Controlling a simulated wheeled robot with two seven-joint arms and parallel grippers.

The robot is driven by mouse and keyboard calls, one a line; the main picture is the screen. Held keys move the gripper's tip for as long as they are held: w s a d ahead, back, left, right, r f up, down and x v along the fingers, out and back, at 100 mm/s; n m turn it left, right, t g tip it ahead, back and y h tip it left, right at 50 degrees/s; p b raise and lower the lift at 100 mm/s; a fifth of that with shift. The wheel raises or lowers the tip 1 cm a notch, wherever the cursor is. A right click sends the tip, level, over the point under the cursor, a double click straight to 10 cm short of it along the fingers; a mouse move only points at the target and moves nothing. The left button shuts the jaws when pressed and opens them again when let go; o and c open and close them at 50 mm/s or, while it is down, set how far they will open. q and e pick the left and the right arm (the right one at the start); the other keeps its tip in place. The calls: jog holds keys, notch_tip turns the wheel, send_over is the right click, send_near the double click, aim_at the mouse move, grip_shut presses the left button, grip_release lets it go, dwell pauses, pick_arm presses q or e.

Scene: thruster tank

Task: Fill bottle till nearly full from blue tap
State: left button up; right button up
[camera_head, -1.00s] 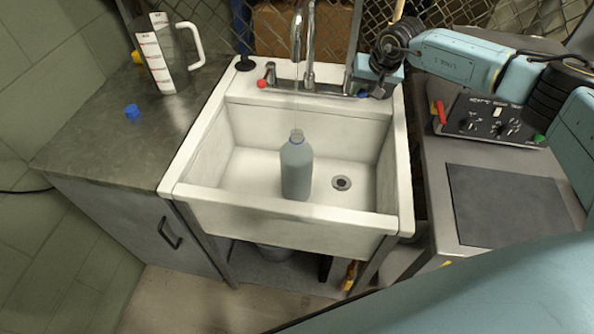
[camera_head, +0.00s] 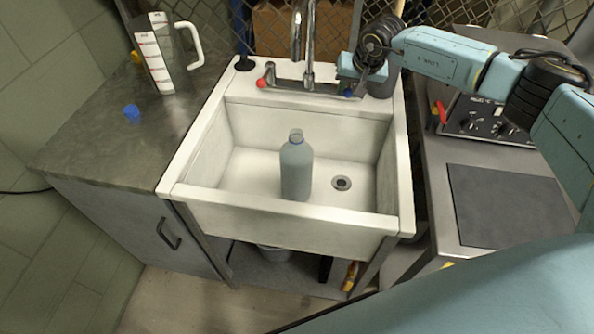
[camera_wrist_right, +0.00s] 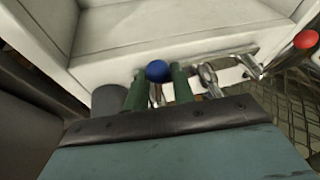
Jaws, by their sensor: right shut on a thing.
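A translucent blue-grey bottle (camera_head: 296,170) stands upright and uncapped in the white sink (camera_head: 290,222), under the metal spout (camera_head: 296,38). It looks filled high, but the exact level is hard to tell. No stream shows from the spout. My right gripper (camera_head: 349,88) is at the tap's right side, shut on the blue tap handle (camera_head: 348,94). In the right wrist view the blue knob (camera_wrist_right: 158,71) sits between the two green fingers (camera_wrist_right: 160,84). The red tap handle (camera_head: 261,83) is at the left. My left gripper is not in view.
A blue cap (camera_head: 131,111) and a measuring jug (camera_head: 165,55) are on the left counter (camera_head: 85,150). A drain (camera_head: 341,183) is right of the bottle. A control panel (camera_head: 490,120) and a dark plate (camera_head: 508,205) are at the right.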

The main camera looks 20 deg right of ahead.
jog(key=shift+a, duration=0.45)
jog(key=o, duration=1.1)
jog(key=shift+w+a, duration=0.1)
jog(key=shift+d, duration=0.25)
jog(key=shift+r, duration=0.25)
jog(key=p+v, duration=0.1)
jog(key=v, duration=0.5)
jog(key=w+p+v, duration=0.1)
jog(key=p+v, duration=0.1)
jog(key=v, duration=0.4)
jog(key=w+r+p+v, duration=0.1)
jog(key=v, duration=0.5)
jog(key=shift+a+r+p, duration=0.1)
jog(key=shift+r+p, duration=0.1)
jog(key=shift+p, duration=0.15)
